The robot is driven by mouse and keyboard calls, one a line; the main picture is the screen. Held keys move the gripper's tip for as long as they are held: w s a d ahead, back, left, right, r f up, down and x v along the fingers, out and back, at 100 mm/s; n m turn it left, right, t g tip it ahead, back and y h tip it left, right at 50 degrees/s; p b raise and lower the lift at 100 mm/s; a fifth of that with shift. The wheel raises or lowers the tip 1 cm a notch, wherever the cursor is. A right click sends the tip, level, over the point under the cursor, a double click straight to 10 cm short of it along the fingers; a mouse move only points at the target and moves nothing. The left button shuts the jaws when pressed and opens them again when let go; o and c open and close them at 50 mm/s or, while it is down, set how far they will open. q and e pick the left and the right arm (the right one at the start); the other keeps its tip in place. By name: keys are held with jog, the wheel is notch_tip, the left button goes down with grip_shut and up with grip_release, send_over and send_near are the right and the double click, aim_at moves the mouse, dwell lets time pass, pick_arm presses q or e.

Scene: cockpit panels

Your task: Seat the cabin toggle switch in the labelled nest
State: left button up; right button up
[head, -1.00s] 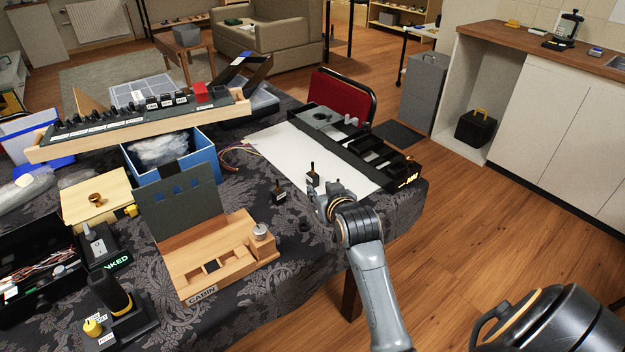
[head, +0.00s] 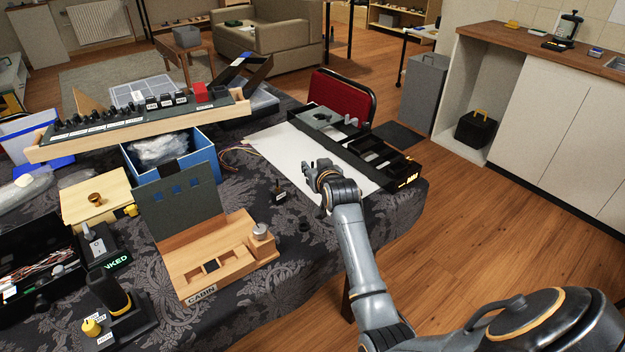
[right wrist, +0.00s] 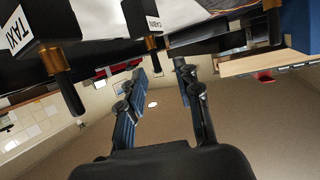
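A small black toggle switch (head: 280,192) stands upright on the dark patterned cloth; its label is too small to read here. A second toggle that stood to its right is now hidden behind my right gripper (head: 312,171). In the right wrist view, upside down, the switch labelled CABIN (right wrist: 152,28) shows its lever near the gap between my open, empty fingers (right wrist: 160,72). A switch labelled TAXI (right wrist: 62,60) is nearer, at the left. The wooden fixture (head: 232,272), labelled CABIN, has a dark square recess (head: 211,266). My left gripper is out of view.
A grey cylindrical knob (head: 262,231) stands on the fixture, and a dark upright panel (head: 180,210) rises behind it. A white sheet (head: 285,150) and black compartment tray (head: 385,160) lie at the right. A blue box (head: 200,150) stands behind the fixture.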

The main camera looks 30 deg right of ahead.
aim_at(313, 163)
jog(key=x, duration=0.3)
jog(key=shift+d, duration=0.15)
grip_shut()
dwell(0.3)
